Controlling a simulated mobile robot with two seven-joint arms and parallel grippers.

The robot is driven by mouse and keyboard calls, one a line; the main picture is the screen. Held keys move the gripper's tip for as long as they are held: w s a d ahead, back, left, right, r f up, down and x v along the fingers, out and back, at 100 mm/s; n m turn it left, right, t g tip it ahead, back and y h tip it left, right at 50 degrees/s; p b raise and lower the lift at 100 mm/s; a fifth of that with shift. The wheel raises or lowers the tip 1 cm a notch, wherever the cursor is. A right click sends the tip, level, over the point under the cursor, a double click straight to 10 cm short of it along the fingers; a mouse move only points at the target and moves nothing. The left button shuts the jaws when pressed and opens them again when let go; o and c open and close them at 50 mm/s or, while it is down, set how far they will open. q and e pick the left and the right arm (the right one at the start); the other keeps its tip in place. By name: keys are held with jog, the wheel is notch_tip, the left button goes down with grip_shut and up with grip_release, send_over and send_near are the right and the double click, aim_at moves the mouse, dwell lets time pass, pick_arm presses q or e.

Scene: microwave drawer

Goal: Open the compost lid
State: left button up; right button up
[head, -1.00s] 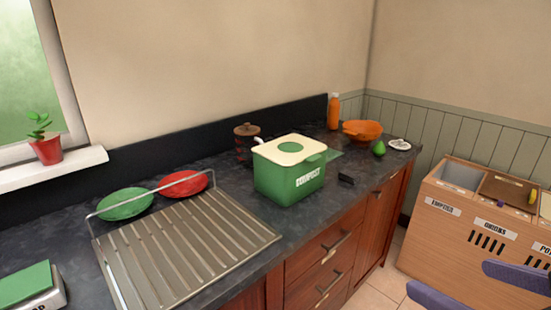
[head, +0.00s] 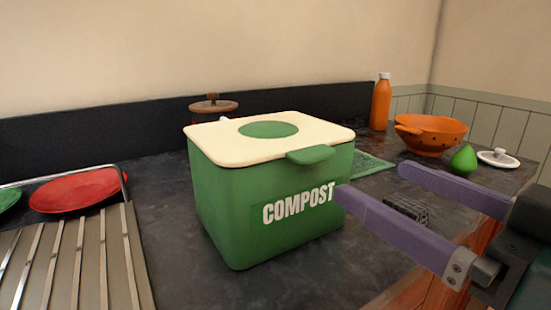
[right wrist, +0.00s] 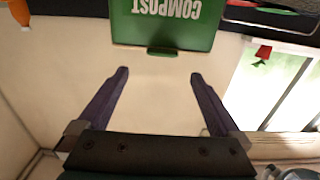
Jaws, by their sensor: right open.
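The green compost bin (head: 230,215) stands on the dark counter, with its white label facing me. Its cream lid (head: 215,145) lies closed on top, with a green round patch and a green tab (head: 311,155) at the front edge. My right gripper (head: 370,180) is open and empty, its purple fingers pointing left toward the bin's front right side. In the right wrist view the bin (right wrist: 165,25) appears upside down beyond the open fingers (right wrist: 158,75), with the tab (right wrist: 162,51) roughly between them and apart from them. My left gripper is not in view.
A metal drying rack (head: 75,265) and a red plate (head: 75,190) are at the left. A brown-lidded jar (head: 213,105) stands behind the bin. An orange bottle (head: 381,103), orange colander (head: 437,137) and green pear-shaped item (head: 463,160) are at the right.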

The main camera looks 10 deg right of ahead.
aim_at(322, 156)
jog(key=x, duration=0.9)
jog(key=shift+a, duration=0.2)
grip_shut()
dwell(0.6)
